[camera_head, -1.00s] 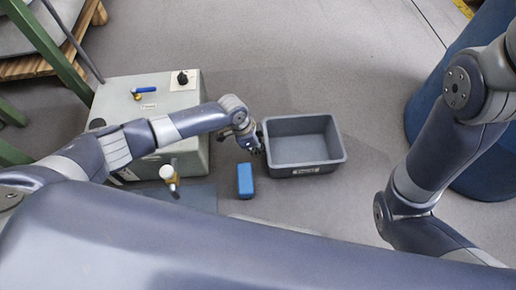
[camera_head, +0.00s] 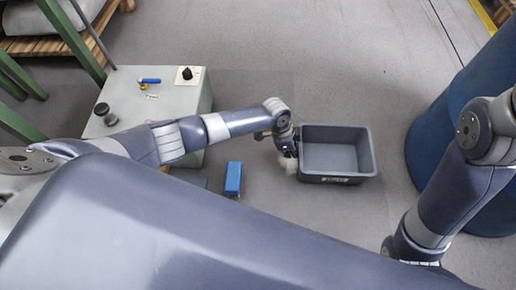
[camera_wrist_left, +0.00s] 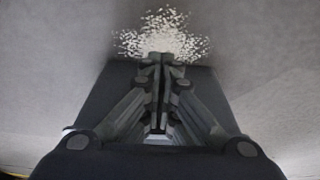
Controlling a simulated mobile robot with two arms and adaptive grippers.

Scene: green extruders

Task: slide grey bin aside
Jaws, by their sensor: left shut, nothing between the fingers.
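The grey bin (camera_head: 335,157) stands upright and empty on the floor right of centre in the head view. My left gripper (camera_head: 290,152) is at the bin's left wall, close beside it. I cannot tell whether they touch. In the left wrist view the fingers of my left gripper (camera_wrist_left: 160,58) are closed together with nothing between them. A patch of white granules (camera_wrist_left: 160,38) lies on the floor just past the fingertips. It also shows as a pale spot (camera_head: 288,167) at the bin's left side in the head view. My right gripper is out of view.
A blue block (camera_head: 233,178) stands on the floor left of the bin. A pale cabinet (camera_head: 150,100) with a blue-handled valve is farther left. A large blue drum (camera_head: 440,140) stands to the right, with some floor between it and the bin. Floor behind the bin is clear.

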